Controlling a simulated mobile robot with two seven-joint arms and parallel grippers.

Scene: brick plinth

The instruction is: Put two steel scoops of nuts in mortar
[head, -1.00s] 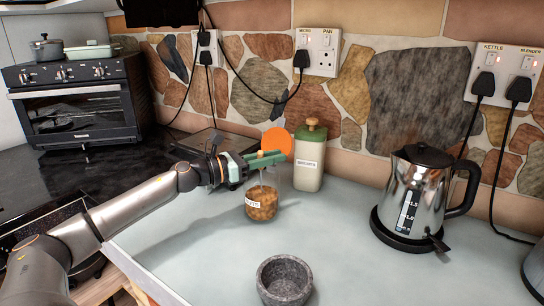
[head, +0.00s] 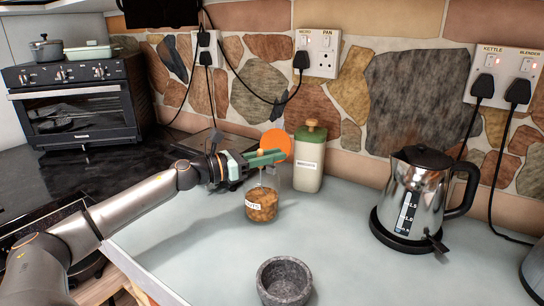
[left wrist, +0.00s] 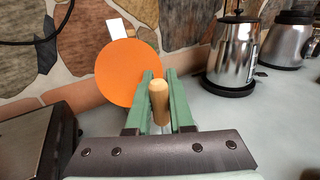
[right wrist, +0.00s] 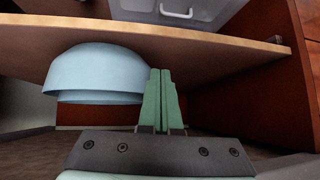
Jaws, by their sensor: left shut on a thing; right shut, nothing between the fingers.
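A glass jar of nuts (head: 262,205) with a label stands on the grey counter. My left gripper (head: 268,157) is right above the jar's mouth. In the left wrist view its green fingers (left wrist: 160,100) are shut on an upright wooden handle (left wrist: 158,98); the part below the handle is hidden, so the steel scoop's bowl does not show. The grey stone mortar (head: 285,281) stands at the front of the counter, with no nuts seen in it. My right gripper (right wrist: 160,100) is shut and empty in the right wrist view, out of the head view.
A green-lidded canister (head: 308,160) stands close behind the jar, beside an orange disc (head: 277,142). A steel kettle (head: 415,195) is to the right. The counter between jar, mortar and kettle is clear. A pale blue bowl (right wrist: 97,72) is near my right gripper, by a wooden panel (right wrist: 210,55).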

